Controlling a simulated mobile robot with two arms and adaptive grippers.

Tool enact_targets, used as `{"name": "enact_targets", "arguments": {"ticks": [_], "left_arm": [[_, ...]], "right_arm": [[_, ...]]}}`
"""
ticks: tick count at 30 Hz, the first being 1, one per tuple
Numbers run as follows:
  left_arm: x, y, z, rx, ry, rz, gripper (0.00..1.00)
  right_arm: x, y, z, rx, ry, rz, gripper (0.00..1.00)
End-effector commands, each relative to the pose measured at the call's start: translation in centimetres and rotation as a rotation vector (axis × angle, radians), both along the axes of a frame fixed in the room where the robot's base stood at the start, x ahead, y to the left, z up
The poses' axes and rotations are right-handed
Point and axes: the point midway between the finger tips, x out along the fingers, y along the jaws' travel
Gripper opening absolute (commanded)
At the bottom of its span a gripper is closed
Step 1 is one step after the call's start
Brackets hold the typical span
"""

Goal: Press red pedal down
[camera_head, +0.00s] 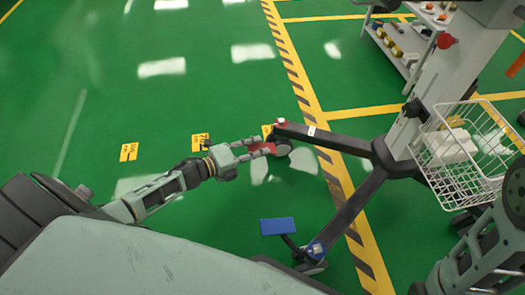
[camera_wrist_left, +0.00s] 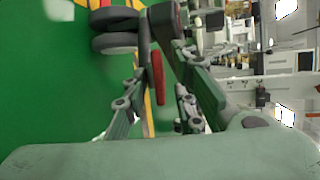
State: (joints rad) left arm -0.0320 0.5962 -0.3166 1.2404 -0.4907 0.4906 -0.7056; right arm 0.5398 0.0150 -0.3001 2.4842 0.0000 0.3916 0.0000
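The red pedal (camera_head: 263,150) is at the caster end of the cart's far base leg, low over the floor. In the left wrist view the red pedal (camera_wrist_left: 158,78) appears as a narrow strip between my fingers. My left gripper (camera_head: 258,147) reaches in from the left, with its fingers at the pedal, partly covering it. The fingers (camera_wrist_left: 160,85) are apart, one on each side of the pedal in the wrist view. I cannot tell whether they touch it. My right arm shows at the lower right, but its gripper is out of view.
The cart's dark base legs (camera_head: 342,141) spread from its column. A blue pedal (camera_head: 277,226) is at the nearer leg's caster. A wire basket (camera_head: 462,160) hangs at the right. Green floor (camera_head: 90,110) is open to the left, with yellow markers.

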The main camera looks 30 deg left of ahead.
Motion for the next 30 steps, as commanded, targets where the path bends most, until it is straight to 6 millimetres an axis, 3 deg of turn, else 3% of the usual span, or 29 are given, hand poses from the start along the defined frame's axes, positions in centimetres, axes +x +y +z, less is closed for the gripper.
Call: {"name": "enact_targets", "arguments": {"ticks": [6, 15, 24, 30], "left_arm": [[1.8, -1.0, -0.6, 0.0, 0.0, 0.0, 0.25], [1.9, -1.1, -0.5, -0.001, 0.0, 0.0, 0.25], [1.9, -1.1, -0.5, 0.0, 0.0, 0.0, 0.0], [1.9, -1.1, -0.5, 0.0, 0.0, 0.0, 0.0]], "right_arm": [[-1.2, 0.1, 0.1, -0.002, -0.035, -0.001, 0.0], [-1.3, 0.1, 0.3, -0.002, -0.038, -0.002, 0.0], [-1.3, 0.1, 0.3, -0.003, -0.039, -0.002, 0.0], [-1.3, 0.1, 0.3, -0.003, -0.039, -0.001, 0.0]]}}
